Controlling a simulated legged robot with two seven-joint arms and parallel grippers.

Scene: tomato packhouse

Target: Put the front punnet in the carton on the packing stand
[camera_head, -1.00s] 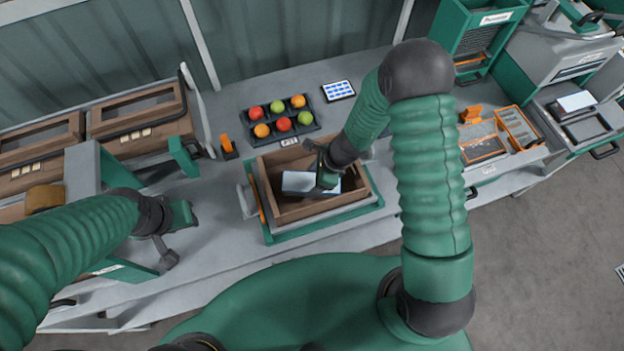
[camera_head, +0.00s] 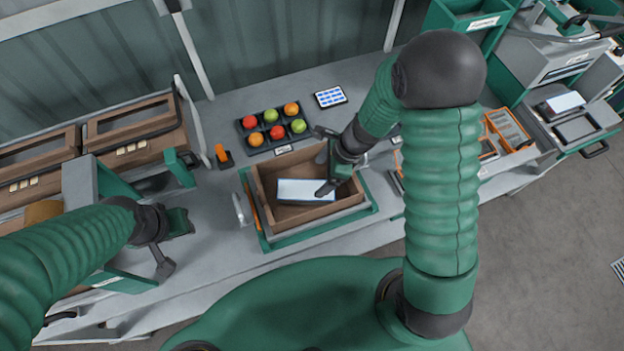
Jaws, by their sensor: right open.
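The carton (camera_head: 318,216) is a brown open box on the green-edged packing stand (camera_head: 325,230). A punnet with a pale white-blue top (camera_head: 300,189) lies inside it, towards the front left. My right gripper (camera_head: 326,161) is open over the carton. One finger overlaps the punnet's right end in the picture and the other is near the carton's back rim. I cannot tell if the near finger touches the punnet. My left gripper (camera_head: 172,242) hangs left of the stand, away from the carton; its opening is unclear.
A dark tray (camera_head: 263,131) of red, orange and green tomatoes sits behind the carton, with a tablet (camera_head: 330,96) beside it. An orange-topped device (camera_head: 222,155) stands to the left. Brown crates (camera_head: 140,150) fill the left side.

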